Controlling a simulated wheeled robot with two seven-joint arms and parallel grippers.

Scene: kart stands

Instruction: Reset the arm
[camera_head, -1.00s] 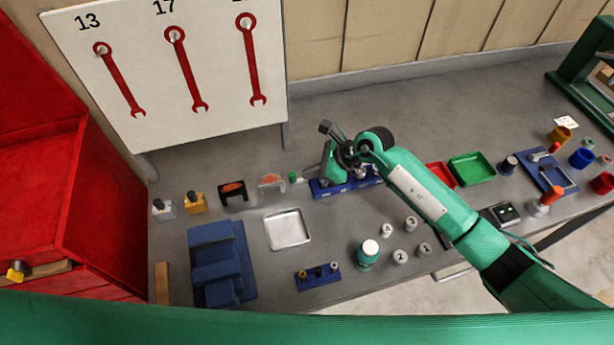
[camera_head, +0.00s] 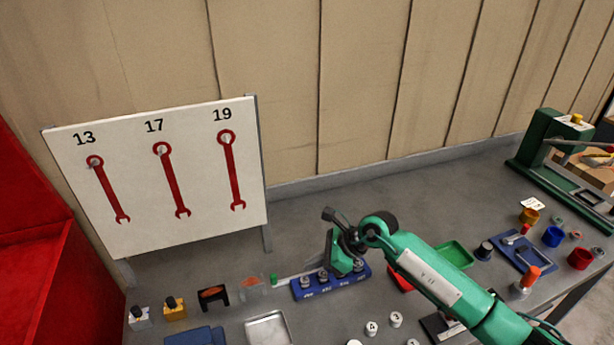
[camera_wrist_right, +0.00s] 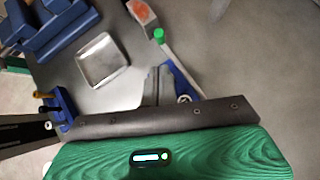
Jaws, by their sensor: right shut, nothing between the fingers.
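My right arm comes in from the lower right in the head view and bends at a green and black wrist. The right gripper (camera_head: 342,262) hangs over or just behind the blue socket rack (camera_head: 335,284), and I cannot tell whether they touch. In the right wrist view the grey fingers (camera_wrist_right: 158,86) are shut with nothing between them. The blue rack (camera_wrist_right: 181,80) is partly hidden behind them there. My left gripper does not show in either view.
A white board (camera_head: 160,185) with red wrenches stands at the back left, beside a red cabinet (camera_head: 45,270). A metal tray (camera_head: 268,330) lies left of the arm. A green tray (camera_head: 455,254), several cups and a green press (camera_head: 560,150) are to the right.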

